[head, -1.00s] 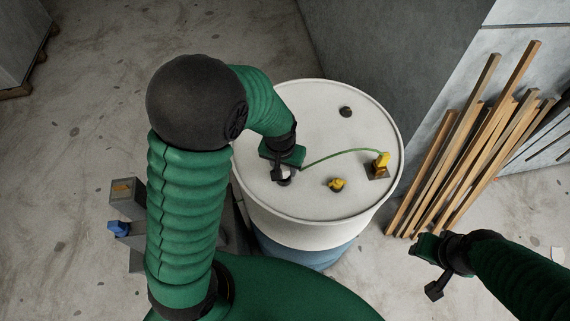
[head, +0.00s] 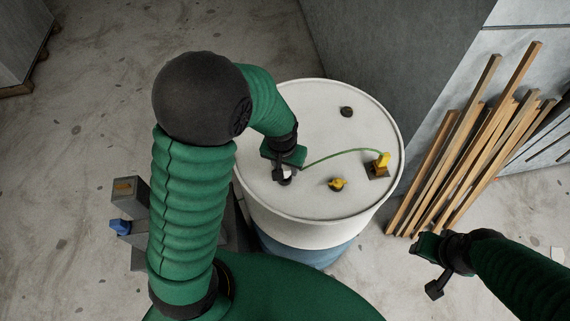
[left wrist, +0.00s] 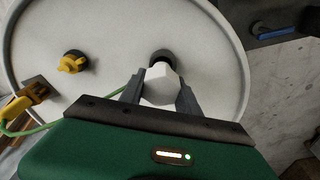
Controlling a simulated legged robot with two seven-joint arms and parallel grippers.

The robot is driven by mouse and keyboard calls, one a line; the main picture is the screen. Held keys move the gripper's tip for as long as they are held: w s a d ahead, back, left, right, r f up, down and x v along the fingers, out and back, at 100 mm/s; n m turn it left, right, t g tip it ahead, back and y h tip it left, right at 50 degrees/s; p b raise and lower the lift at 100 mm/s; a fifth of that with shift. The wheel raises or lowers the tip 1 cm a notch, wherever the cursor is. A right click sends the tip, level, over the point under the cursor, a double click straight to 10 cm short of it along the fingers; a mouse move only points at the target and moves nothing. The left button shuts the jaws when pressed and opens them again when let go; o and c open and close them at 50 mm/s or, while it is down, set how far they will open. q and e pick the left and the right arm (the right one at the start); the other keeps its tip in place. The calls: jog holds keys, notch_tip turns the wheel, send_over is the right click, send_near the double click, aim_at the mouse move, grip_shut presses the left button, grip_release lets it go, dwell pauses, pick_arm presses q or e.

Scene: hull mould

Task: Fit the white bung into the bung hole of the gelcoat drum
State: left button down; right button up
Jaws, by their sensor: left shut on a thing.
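The gelcoat drum (head: 310,120) stands upright with a pale white lid; its lid also fills much of the left wrist view (left wrist: 110,25). My left gripper (head: 284,176) is over the near left part of the lid. In the left wrist view it is shut on the white bung (left wrist: 159,86), a faceted white piece between the two grey fingers. The dark bung hole (left wrist: 161,56) shows just beyond the bung, which partly covers it. I cannot tell whether the bung touches the hole. My right gripper (head: 432,268) hangs empty to the right of the drum, its jaws apart.
On the lid are a yellow fitting (head: 338,184), a dark cap (head: 347,111) and a yellow clamp (head: 382,161) with a green cable. Wooden battens (head: 470,140) lean against the wall at right. A grey block with a blue part (head: 122,227) stands left.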

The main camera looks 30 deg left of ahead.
pick_arm(q)
jog(key=shift+f+b, duration=1.25)
jog(key=shift+f, duration=0.55)
jog(key=c, duration=1.3)
grip_release()
jog(key=shift+f, duration=0.15)
jog(key=shift+o, duration=1)
jog(key=o, duration=0.3)
notch_tip(320, 180, up, 17)
jog(key=s+p, duration=0.1)
jog(key=s, duration=0.1)
jog(key=shift+s+d, duration=0.15)
jog(key=shift+s, duration=0.1)
jog(key=shift+f, duration=0.1)
